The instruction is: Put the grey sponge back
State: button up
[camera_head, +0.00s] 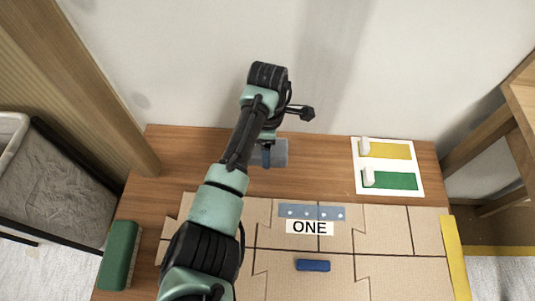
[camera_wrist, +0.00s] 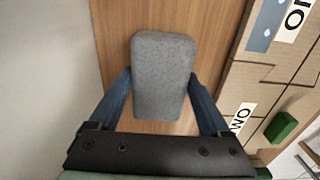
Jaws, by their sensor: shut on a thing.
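The grey sponge (camera_wrist: 163,62) is a speckled rounded block between the two blue fingers of my gripper (camera_wrist: 160,82) in the wrist view. My gripper is shut on it, with one finger along each side. In the head view the sponge (camera_head: 281,153) shows partly behind my gripper (camera_head: 266,158), over the brown wooden table strip near the back wall. I cannot tell whether the sponge touches the table or is held just above it.
A cardboard-coloured mat (camera_head: 375,242) carries a blue-grey strip (camera_head: 297,211), an "ONE" label (camera_head: 310,228) and a blue block (camera_head: 313,265). A white card (camera_head: 388,190) with yellow and green patches lies back right. A green block (camera_head: 119,254) lies front left. The wall stands close behind.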

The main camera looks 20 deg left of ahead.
jog(key=shift+f, duration=1.25)
jog(key=shift+f, duration=0.2)
jog(key=o, duration=1.2)
jog(key=shift+o, duration=0.2)
jog(key=shift+f+b, duration=0.15)
jog(key=shift+b, duration=0.45)
notch_tip(320, 180, up, 13)
jog(key=p, duration=0.6)
jog(key=shift+s, duration=0.1)
